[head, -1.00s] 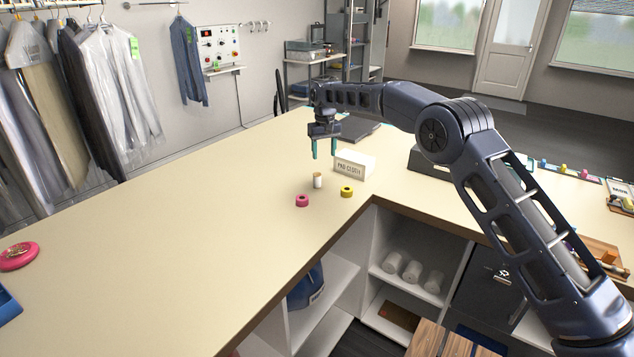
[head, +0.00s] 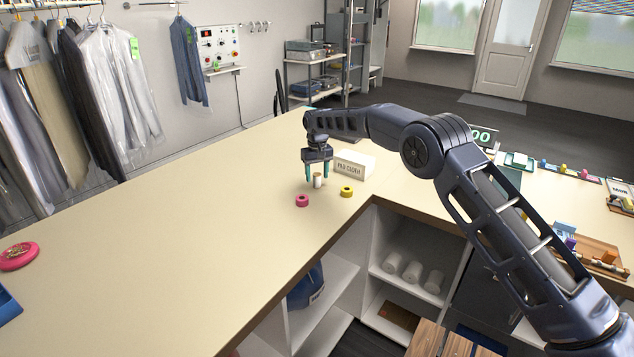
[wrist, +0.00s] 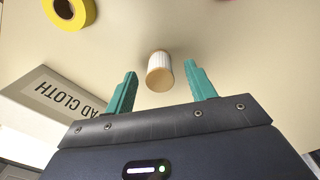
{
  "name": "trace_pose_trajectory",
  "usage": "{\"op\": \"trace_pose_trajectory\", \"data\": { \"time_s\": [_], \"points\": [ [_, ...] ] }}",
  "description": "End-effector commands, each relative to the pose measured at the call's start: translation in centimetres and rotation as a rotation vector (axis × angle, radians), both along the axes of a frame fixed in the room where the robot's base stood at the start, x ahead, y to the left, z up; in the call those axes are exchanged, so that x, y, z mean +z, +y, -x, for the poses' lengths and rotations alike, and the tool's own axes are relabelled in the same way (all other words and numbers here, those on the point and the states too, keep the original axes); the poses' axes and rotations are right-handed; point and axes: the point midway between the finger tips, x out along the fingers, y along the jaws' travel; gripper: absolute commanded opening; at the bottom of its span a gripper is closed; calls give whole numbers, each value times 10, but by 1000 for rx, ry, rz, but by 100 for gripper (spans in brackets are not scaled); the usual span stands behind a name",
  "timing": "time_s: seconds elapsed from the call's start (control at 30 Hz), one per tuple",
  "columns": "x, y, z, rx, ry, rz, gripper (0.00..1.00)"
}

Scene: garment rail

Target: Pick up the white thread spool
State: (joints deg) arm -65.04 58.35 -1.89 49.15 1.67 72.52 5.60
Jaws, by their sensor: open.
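The white thread spool (head: 317,181) stands upright on the cream counter, with a tan wooden top. In the wrist view the spool (wrist: 160,70) sits between the two teal fingers, slightly beyond their tips, with gaps on both sides. My gripper (head: 318,173) is open and empty, pointing down at the spool. In the head view its fingers stand on either side of the spool's upper part. In the wrist view my gripper (wrist: 161,78) shows both fingertips apart from the spool.
The counter to the left is largely clear.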

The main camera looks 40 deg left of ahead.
Motion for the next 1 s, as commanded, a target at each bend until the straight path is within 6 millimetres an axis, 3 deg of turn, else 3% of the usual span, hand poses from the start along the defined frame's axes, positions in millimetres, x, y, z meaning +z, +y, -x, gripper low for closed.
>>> {"op": "trace_pose_trajectory", "data": {
  "time_s": [0.2,0.43,0.47,0.7,1.0],
  "points": [
    [-28,0,0,1,-1,-1,55],
    [-31,0,0,0,-1,-3,55],
    [-30,0,0,0,-1,-3,53],
    [-30,0,0,0,-1,-3,8],
    [-28,0,0,0,-1,-3,8]
  ]
}}
